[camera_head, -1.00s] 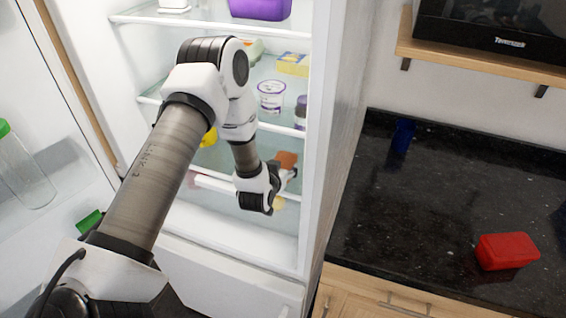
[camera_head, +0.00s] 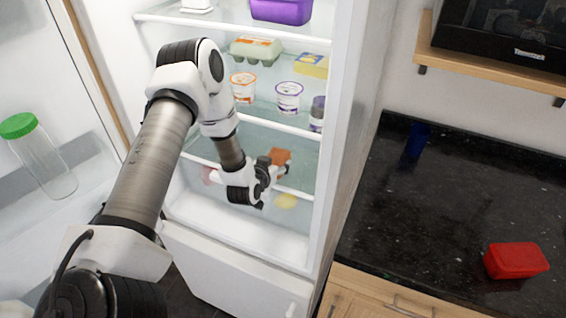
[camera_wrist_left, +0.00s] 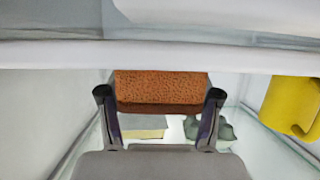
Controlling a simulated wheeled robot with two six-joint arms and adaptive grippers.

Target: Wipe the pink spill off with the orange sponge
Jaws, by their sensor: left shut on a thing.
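The orange sponge (camera_head: 280,157) is held at the end of my left gripper (camera_head: 272,172), inside the open fridge below a glass shelf. In the left wrist view the sponge (camera_wrist_left: 160,87) spans between the two fingers of my left gripper (camera_wrist_left: 158,95), which is shut on it. A pinkish patch (camera_head: 208,174) shows just left of the gripper, partly hidden by my arm; it looks like the pink spill, but its edges are unclear. I cannot tell whether the sponge touches any surface. My right gripper is not in view.
A white shelf edge (camera_wrist_left: 50,55) crosses the wrist view close above the sponge. A yellow mug (camera_wrist_left: 290,105) stands to its right. The fridge wall (camera_head: 335,140) bounds the right.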

